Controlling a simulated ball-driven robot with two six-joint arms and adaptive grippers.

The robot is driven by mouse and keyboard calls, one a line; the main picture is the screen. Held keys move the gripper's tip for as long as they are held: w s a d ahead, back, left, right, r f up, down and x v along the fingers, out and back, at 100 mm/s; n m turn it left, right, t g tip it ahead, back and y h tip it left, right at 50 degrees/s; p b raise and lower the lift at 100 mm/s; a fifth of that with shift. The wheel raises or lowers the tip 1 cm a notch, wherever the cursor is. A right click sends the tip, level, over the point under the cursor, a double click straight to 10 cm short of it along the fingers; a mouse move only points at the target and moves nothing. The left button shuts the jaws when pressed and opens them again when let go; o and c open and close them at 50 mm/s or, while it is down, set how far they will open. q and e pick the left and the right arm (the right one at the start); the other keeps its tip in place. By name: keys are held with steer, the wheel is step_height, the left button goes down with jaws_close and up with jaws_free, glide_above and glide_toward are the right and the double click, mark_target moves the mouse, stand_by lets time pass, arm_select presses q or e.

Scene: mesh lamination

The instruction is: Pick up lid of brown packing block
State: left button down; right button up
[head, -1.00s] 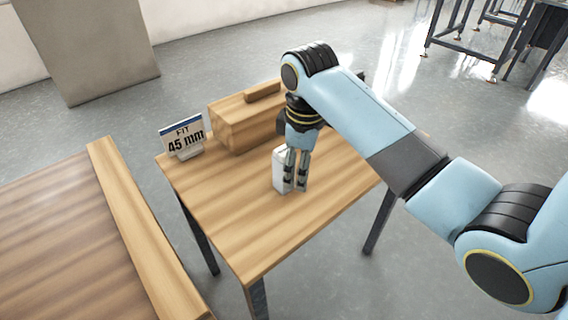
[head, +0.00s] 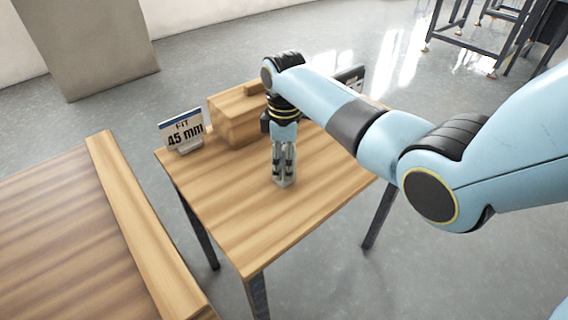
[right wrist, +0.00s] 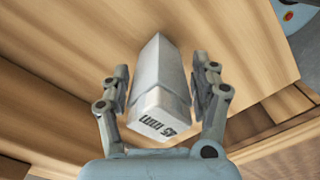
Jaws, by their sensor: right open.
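The brown packing block (head: 230,122) stands at the back of the small wooden table. A raised wooden bar (head: 253,89) shows on its top, partly hidden by my right arm; I cannot make out a lid seam. My right gripper (head: 284,178) points down near the middle of the table, in front of and to the right of the block, apart from it. In the right wrist view my right gripper (right wrist: 165,75) is open, its fingers on either side of a white block (right wrist: 160,75) with dark print on one end. My left gripper is not in view.
A sign reading "FIT 45 mm" (head: 183,132) stands at the table's back left. A dark object (head: 350,78) is partly hidden behind my right arm. The small table's front (head: 245,235) is clear. Another wooden table (head: 60,240) lies to the left.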

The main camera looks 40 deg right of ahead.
steer(key=shift+f, duration=0.75)
steer(key=shift+r, duration=0.1)
jaws_close()
